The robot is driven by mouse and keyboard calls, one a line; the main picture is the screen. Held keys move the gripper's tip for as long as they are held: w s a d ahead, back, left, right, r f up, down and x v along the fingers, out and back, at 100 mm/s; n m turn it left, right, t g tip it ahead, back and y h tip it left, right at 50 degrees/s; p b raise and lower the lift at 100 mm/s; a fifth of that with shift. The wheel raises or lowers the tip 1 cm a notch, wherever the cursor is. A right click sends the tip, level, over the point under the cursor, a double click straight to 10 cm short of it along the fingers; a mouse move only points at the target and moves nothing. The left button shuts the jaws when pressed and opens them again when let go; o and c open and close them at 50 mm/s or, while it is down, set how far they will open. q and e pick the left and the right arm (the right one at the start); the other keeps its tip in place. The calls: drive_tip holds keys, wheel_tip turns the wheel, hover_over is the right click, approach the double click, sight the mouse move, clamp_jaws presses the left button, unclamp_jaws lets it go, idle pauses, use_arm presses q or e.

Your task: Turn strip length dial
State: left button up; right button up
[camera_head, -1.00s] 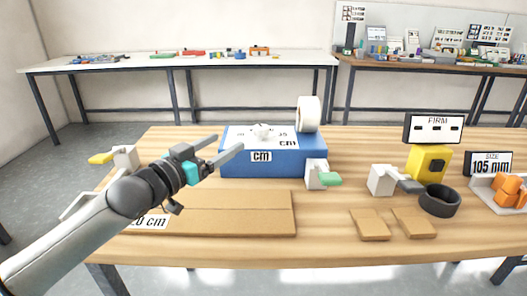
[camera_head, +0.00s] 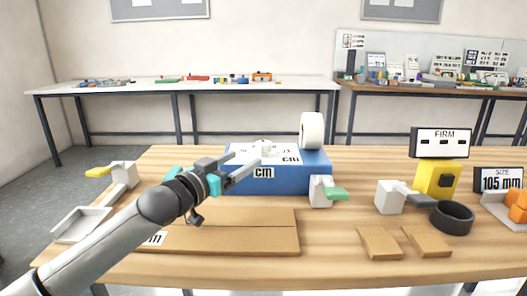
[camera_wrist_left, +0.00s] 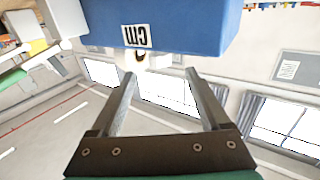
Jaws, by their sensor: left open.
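A blue box (camera_head: 290,179) with "cm" labels stands on the wooden bench. A small white dial (camera_head: 264,147) sits on its pale, marked top. My left gripper (camera_head: 246,160) is open and empty, its fingertips near the left part of the box top, just short of the dial. In the left wrist view the open fingers (camera_wrist_left: 162,74) point toward the blue box (camera_wrist_left: 190,25), with a gap between them. A small pale shape shows past the fingertips there; I cannot tell whether it is the dial. My right gripper is not in view.
A white tape roll (camera_head: 312,130) stands at the box's back right. A green-tipped lever (camera_head: 333,193) is at its front right corner. Cardboard (camera_head: 240,233) lies in front. A black ring (camera_head: 452,217), a yellow device (camera_head: 436,177) and brown pads (camera_head: 380,242) are to the right.

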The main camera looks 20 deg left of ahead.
sight(259, 151)
use_arm(q)
drive_tip(key=b+x, duration=0.2)
drive_tip(key=x, duration=0.6)
drive_tip(key=shift+w+d+f+b, duration=0.1)
drive_tip(key=shift+w+b, duration=0.15)
drive_tip(key=shift+b, duration=0.15)
drive_tip(key=shift+w+d, duration=0.2)
drive_tip(key=shift+w, duration=0.45)
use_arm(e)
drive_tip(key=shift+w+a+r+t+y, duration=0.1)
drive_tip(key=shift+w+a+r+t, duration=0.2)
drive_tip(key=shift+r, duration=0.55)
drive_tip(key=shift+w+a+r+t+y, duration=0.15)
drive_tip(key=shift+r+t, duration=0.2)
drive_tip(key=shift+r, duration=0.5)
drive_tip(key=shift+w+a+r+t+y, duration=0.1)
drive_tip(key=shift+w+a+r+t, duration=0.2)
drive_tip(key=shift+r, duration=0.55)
use_arm(q)
drive_tip(key=shift+c, duration=0.2)
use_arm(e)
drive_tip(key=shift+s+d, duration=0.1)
use_arm(q)
clamp_jaws()
